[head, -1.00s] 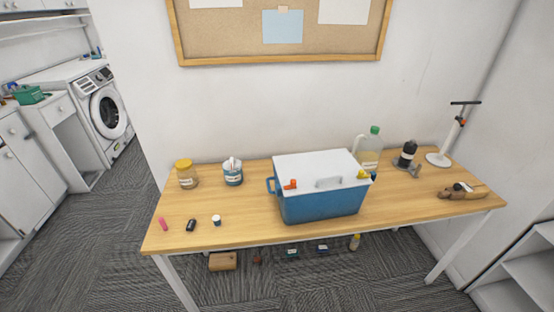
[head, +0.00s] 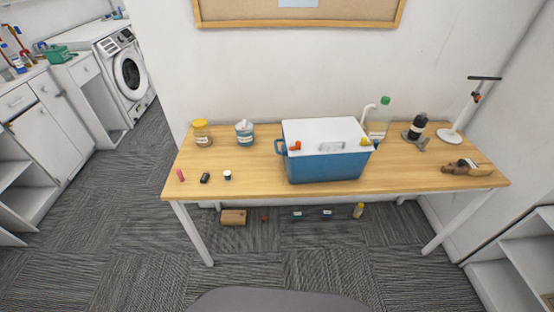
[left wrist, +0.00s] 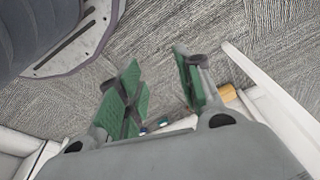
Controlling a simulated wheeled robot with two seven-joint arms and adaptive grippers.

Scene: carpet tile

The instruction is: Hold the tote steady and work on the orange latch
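An orange latch (head: 295,146) is at the front left of the lid, and a yellow latch (head: 365,142) at the front right. A pale handle (head: 331,147) lies between them. In the left wrist view my left gripper (left wrist: 160,88) is open, its green-padded fingers apart with nothing between them, above the carpet. Neither gripper shows in the head view, and my right gripper is in no frame.
Small items lie front left. Several things sit on the floor beneath. Carpet in front is clear.

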